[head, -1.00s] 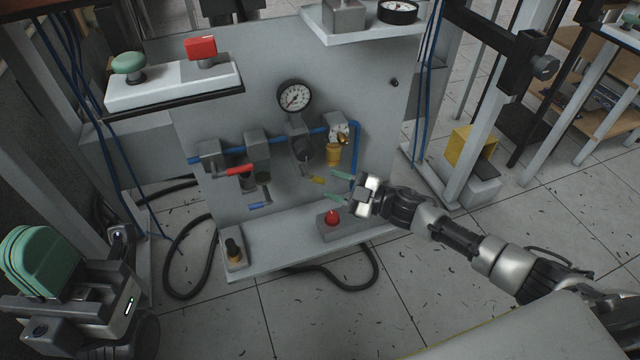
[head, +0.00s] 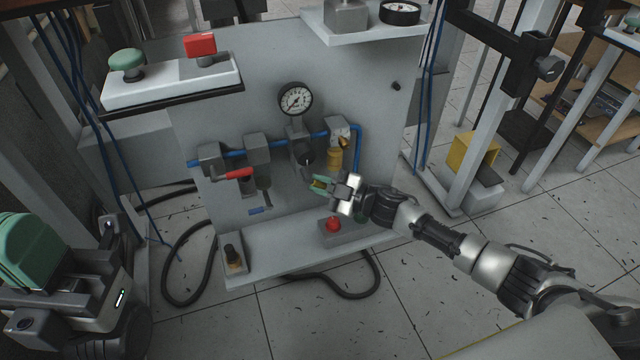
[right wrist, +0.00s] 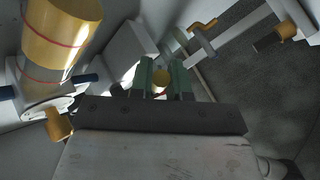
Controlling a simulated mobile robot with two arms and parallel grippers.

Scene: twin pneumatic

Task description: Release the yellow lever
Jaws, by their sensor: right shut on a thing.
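The yellow lever (head: 318,185) is on the lower right of the grey panel, below the pressure gauge. My right gripper (head: 322,184) reaches in from the right and its green fingers are shut on the lever. In the right wrist view the lever's round yellow end (right wrist: 161,77) shows between the two green fingertips (right wrist: 165,78). Most of the lever is hidden by the fingers in the head view. My left gripper (head: 38,250) is at the lower left, large and close to the camera, away from the panel; its finger gap is not clear.
A red lever (head: 238,174) and a blue lever (head: 259,210) are left of the yellow one. A red button (head: 333,224) sits on a box just below my right gripper. A blue pipe (head: 290,138) and gauge (head: 296,99) are above. A black hose (head: 180,280) loops on the floor.

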